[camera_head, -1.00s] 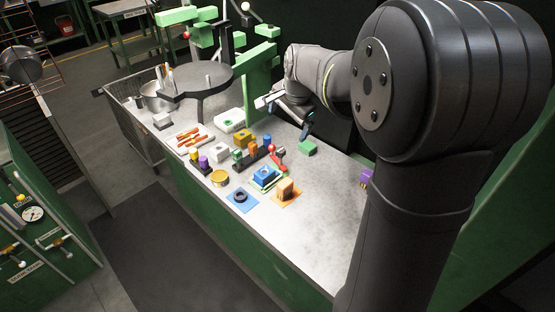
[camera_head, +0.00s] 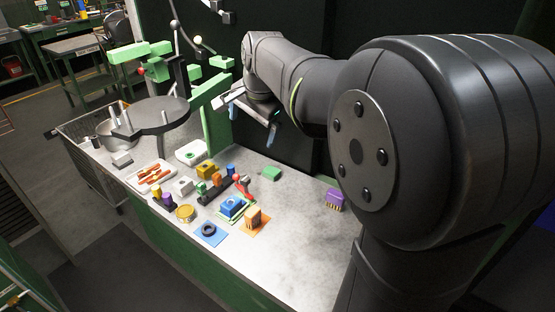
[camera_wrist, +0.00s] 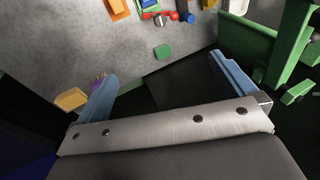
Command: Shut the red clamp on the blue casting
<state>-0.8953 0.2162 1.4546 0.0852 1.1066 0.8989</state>
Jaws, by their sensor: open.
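The blue casting (camera_head: 232,205) sits in a green-edged fixture near the middle of the bench. The red clamp (camera_head: 239,181) stands just behind it, its red ball end raised. Whether its arm touches the casting is too small to tell. In the wrist view, the blue casting (camera_wrist: 150,4) is cut off at the top edge, with the red clamp (camera_wrist: 174,15) beside it. My gripper (camera_head: 254,112) is open and empty, well above the back of the bench and apart from both. Its two blue fingers are spread wide in the wrist view (camera_wrist: 163,68).
A green block (camera_head: 271,174) lies on the bench below my gripper. An orange part (camera_head: 253,215), a black ring on a blue mat (camera_head: 209,231) and a purple brush-like block (camera_head: 334,198) lie nearby. A green post (camera_head: 207,118) rises left of my gripper. The right bench is largely clear.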

